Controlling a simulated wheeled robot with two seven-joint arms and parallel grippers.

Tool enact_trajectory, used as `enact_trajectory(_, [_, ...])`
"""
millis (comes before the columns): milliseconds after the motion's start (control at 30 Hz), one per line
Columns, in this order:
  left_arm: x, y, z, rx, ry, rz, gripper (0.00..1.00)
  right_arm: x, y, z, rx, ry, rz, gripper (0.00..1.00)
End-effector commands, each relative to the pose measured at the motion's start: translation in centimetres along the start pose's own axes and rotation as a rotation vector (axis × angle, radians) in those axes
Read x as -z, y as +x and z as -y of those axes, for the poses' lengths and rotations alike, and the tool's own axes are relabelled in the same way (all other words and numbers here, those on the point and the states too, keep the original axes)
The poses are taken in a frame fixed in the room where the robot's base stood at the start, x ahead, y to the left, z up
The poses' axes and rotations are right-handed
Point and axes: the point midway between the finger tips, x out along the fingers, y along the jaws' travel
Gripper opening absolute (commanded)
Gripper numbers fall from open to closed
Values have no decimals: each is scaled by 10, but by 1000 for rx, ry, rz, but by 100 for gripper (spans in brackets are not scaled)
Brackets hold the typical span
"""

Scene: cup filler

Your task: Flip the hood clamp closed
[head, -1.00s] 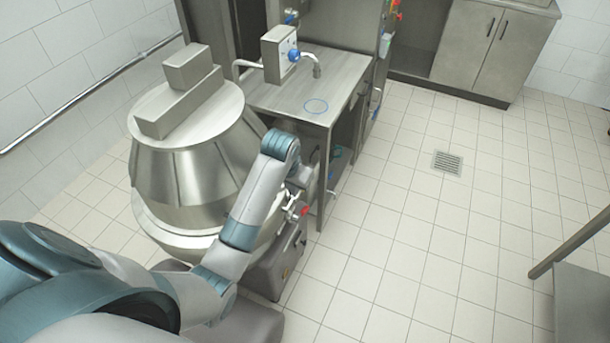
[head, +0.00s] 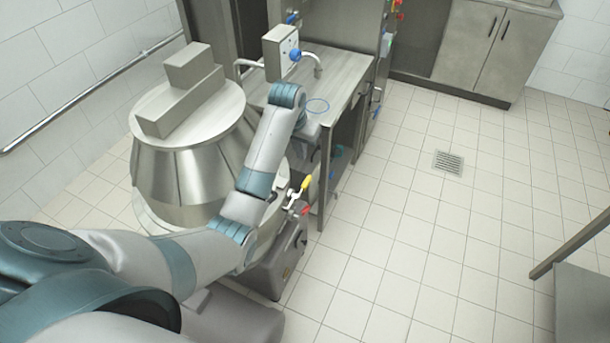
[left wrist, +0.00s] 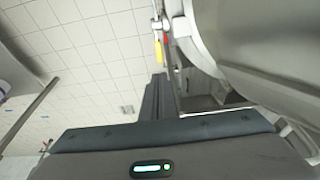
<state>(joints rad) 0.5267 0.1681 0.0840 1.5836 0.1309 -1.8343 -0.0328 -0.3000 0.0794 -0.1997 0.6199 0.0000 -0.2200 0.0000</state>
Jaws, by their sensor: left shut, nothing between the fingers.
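A large steel vessel with a conical hood (head: 190,125) stands at the left in the head view. No part that I can surely call the hood clamp shows. A yellow handle (head: 306,183) and a red handle (head: 301,210) sit on fittings at the vessel's lower right; the yellow handle also shows in the left wrist view (left wrist: 158,50). My left gripper (left wrist: 157,82) is shut and empty, with the yellow handle beyond its fingertips in that view. In the head view its wrist is above the handles, near the table's front edge, and its fingers are hidden. My right gripper is out of view.
A steel table (head: 340,90) with a tap and blue-knobbed box (head: 281,52) stands behind my left wrist. A grey motor-like housing (head: 282,265) is below the handles. The tiled floor (head: 420,250) to the right is clear, with a drain.

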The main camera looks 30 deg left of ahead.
Motion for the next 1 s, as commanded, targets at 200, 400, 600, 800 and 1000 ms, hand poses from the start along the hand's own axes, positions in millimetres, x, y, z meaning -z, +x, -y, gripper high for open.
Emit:
enact_trajectory(200, [0, 12, 0, -1, 0, 3, 0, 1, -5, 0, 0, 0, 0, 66])
enact_trajectory(400, [0, 37, -1, -1, -1, 4, 0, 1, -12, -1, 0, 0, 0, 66])
enact_trajectory(600, [-1, 69, -1, -1, -1, 5, 0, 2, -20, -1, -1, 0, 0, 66])
enact_trajectory(800, [0, 99, 0, 0, 0, 3, 0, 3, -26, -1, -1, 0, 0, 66])
enact_trajectory(1000, [-8, 123, 0, 0, -1, 3, 0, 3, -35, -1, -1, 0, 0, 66])
